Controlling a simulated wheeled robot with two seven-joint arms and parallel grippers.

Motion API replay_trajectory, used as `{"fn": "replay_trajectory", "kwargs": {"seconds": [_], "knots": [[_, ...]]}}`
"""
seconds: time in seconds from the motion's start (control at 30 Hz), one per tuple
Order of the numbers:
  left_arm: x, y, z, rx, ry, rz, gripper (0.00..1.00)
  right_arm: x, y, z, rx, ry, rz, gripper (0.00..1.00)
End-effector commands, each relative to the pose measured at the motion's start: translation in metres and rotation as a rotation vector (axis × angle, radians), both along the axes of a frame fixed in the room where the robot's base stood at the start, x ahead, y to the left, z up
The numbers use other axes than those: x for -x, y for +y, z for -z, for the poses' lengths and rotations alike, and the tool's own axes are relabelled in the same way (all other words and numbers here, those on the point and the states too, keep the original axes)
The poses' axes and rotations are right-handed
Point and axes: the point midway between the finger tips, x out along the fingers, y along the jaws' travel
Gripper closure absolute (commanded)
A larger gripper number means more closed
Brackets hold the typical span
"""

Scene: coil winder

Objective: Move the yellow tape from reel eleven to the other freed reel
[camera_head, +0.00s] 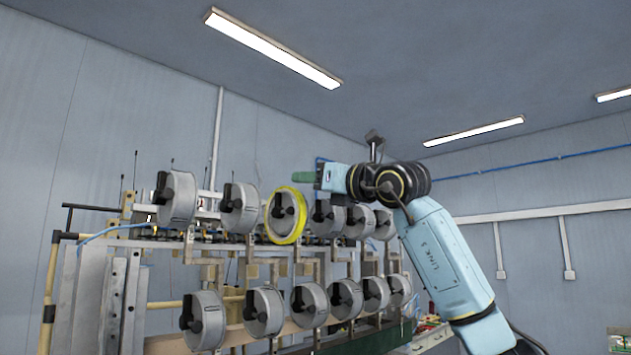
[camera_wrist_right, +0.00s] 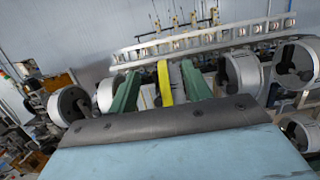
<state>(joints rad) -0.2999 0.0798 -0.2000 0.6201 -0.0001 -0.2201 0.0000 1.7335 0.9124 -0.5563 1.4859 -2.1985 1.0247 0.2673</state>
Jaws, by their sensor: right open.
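The yellow tape (camera_head: 285,238) is a ring around the rim of the third reel from the left in the upper row. It shows edge-on as a yellow band in the right wrist view (camera_wrist_right: 165,82). My right gripper (camera_head: 298,177) is beside the upper right of that reel, its green fingers pointing left. In the right wrist view the gripper (camera_wrist_right: 160,72) is open, with the yellow band appearing between its fingers; contact cannot be told. Reel numbers are not readable. My left gripper is out of view.
Grey reels fill an upper row, including one left of the tape (camera_head: 238,208), and a lower row (camera_head: 264,312). The winder frame (camera_head: 120,290) with posts and rails stands behind them. Several neighbouring reels sit close on both sides of my fingers, including this one (camera_wrist_right: 240,74).

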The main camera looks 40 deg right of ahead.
Motion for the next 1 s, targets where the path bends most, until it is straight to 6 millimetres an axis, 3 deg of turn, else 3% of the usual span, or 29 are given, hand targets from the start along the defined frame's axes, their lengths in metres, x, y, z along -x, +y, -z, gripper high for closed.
{"fn": "replay_trajectory", "kwargs": {"seconds": [0.23,0.7,1.0], "knots": [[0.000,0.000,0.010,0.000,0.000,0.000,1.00,0.019,-0.002,0.005,0.000,-0.003,0.000,0.51],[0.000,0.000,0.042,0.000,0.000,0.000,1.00,0.114,-0.010,0.025,0.001,-0.002,0.001,0.51],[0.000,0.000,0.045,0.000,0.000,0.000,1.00,0.131,-0.011,0.027,0.000,-0.001,0.000,0.51]]}}
